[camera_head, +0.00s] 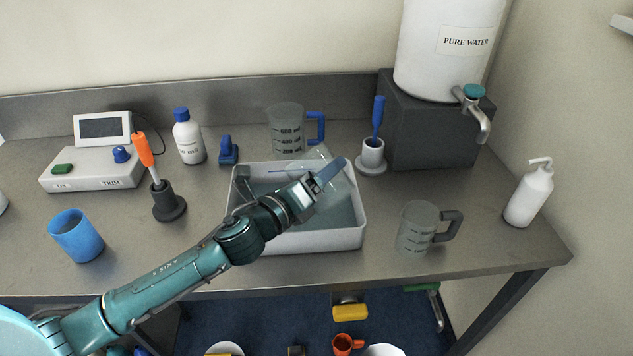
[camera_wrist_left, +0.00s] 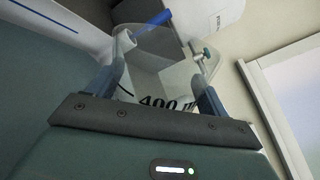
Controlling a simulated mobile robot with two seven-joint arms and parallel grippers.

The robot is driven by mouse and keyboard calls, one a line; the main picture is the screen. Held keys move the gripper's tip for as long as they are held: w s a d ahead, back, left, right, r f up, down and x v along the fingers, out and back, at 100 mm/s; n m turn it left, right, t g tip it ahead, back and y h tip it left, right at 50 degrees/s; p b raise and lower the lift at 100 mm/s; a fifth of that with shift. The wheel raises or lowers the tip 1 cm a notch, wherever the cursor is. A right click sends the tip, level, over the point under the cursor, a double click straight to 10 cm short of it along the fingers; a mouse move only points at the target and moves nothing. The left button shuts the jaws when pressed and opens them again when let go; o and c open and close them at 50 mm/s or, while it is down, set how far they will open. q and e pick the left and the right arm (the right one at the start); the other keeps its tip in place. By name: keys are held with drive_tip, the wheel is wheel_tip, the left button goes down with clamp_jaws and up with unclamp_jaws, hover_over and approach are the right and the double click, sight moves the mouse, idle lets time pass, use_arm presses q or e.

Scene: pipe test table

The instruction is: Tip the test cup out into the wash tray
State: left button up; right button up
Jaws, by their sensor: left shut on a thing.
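My left gripper (camera_head: 326,178) is over the wash tray (camera_head: 362,238), shut on a clear test cup (camera_head: 341,187). The cup is see-through and hard to make out in the head view, and it looks tilted. In the left wrist view the cup (camera_wrist_left: 172,84) sits between the two fingers of the left gripper (camera_wrist_left: 158,88), and a black "400" mark shows on it. I cannot tell whether anything is in the cup. The tray is white with a grey-green inside, partly hidden by my left arm. My right gripper is not in view.
A blue-handled measuring jug (camera_head: 287,132) stands behind the tray, and a grey-handled one (camera_head: 417,229) to its right. A blue-handled tool in a white holder (camera_head: 372,157) is close to the tray's back right corner. A water tank (camera_head: 440,65) with a tap stands at the back right.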

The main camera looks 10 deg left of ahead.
use_arm(q)
drive_tip(key=m, duration=0.3)
drive_tip(key=a+f+m, duration=0.1)
drive_tip(key=m, duration=0.1)
drive_tip(key=shift+w, duration=0.25)
drive_tip(key=m, duration=0.4)
drive_tip(key=shift+w+a+f+m, duration=0.15)
drive_tip(key=shift+a+f+m, duration=0.15)
drive_tip(key=shift+a, duration=0.05)
